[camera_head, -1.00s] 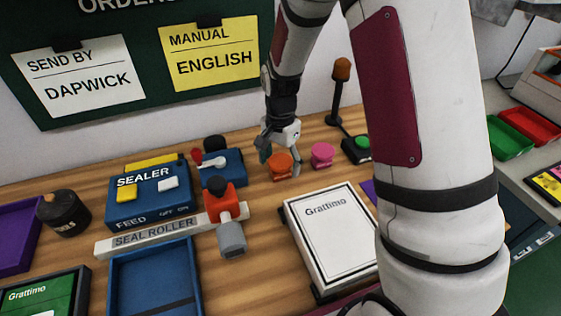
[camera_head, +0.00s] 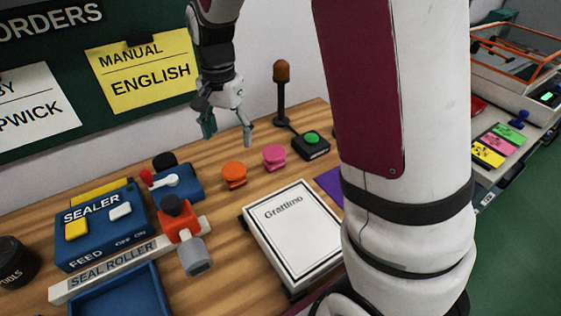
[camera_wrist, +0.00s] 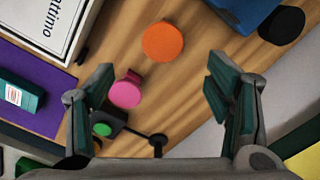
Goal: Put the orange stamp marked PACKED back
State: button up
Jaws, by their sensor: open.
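The orange stamp (camera_head: 234,174) stands on the wooden bench, between the blue device with a red knob and the pink stamp (camera_head: 274,157). In the wrist view the orange stamp (camera_wrist: 163,41) shows as a round orange top beyond my fingertips, and the pink stamp (camera_wrist: 125,91) lies close to the left finger. No PACKED lettering is readable. My gripper (camera_head: 228,138) is open and empty, above the bench and behind the orange stamp. Its two spread fingers also show in the wrist view (camera_wrist: 160,88).
A white Grattimo box (camera_head: 297,232) lies in front of the stamps. The blue sealer (camera_head: 100,228) and red-grey roller handle (camera_head: 182,230) stand at left.

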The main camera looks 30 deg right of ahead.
jog(key=s+r+n+t, duration=0.1)
jog(key=s+r+n, duration=0.4)
jog(key=s+r, duration=0.65)
jog(key=s+n+t, duration=0.1)
jog(key=s+n, duration=0.5)
jog(key=s, duration=1)
jog(key=shift+s+d+f+t, duration=0.15)
jog(key=shift+s+f+t, duration=0.25)
jog(key=shift+f, duration=0.05)
jog(key=shift+r, duration=0.1)
jog(key=shift+t, duration=0.6)
notch_tip(320, 180, up, 6)
jog(key=p, duration=0.4)
jog(key=shift+p, duration=0.3)
jog(key=shift+w, duration=0.1)
